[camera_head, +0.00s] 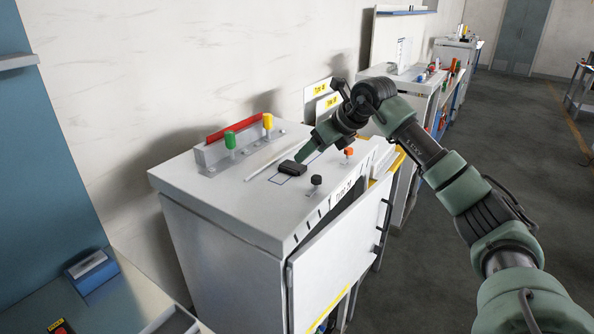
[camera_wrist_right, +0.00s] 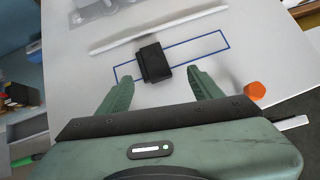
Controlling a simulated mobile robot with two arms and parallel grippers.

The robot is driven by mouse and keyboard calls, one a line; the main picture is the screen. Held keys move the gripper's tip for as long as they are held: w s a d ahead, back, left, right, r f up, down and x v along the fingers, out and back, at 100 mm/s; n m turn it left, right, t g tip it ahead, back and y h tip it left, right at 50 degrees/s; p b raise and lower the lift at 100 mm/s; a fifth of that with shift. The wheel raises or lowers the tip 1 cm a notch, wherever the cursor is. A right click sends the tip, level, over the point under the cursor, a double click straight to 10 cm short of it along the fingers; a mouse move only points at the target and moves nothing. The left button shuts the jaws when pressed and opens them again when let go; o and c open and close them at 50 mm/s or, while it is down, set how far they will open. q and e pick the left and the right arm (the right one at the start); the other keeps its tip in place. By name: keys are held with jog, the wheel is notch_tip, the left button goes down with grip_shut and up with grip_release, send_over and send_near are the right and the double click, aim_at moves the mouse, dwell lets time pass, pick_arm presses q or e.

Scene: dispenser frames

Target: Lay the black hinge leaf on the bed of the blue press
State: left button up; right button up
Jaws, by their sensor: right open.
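A small black block-like piece (camera_head: 292,168), apparently the black hinge leaf, lies on the white cabinet top, partly over a blue outlined rectangle. It also shows in the right wrist view (camera_wrist_right: 154,62), at the left half of the outline. My right gripper (camera_head: 304,158) is just beside it. In the wrist view its two green fingers (camera_wrist_right: 160,76) are open and spread, with the black piece just beyond the tips, between them. A blue box-like device (camera_head: 92,271), possibly the blue press, sits on a bench at lower left; its bed is hard to make out. My left gripper is not in view.
The white cabinet top (camera_head: 215,195) carries a red bar (camera_head: 234,128), green (camera_head: 230,140) and yellow (camera_head: 267,121) knobs behind the piece, a thin white rod (camera_wrist_right: 160,30), and black (camera_head: 316,180) and orange (camera_head: 349,152) knobs near the front.

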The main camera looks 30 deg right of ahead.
aim_at(294, 165)
jog(key=p+x, duration=0.1)
jog(key=x, duration=0.1)
jog(key=p+x, duration=0.1)
jog(key=x, duration=0.1)
jog(key=a+p+x, duration=0.1)
jog(key=p+x, duration=0.1)
jog(key=shift+w+f, duration=0.1)
jog(key=shift+w, duration=0.2)
jog(key=shift+w+f, duration=0.3)
jog(key=shift+f, duration=0.15)
grip_shut()
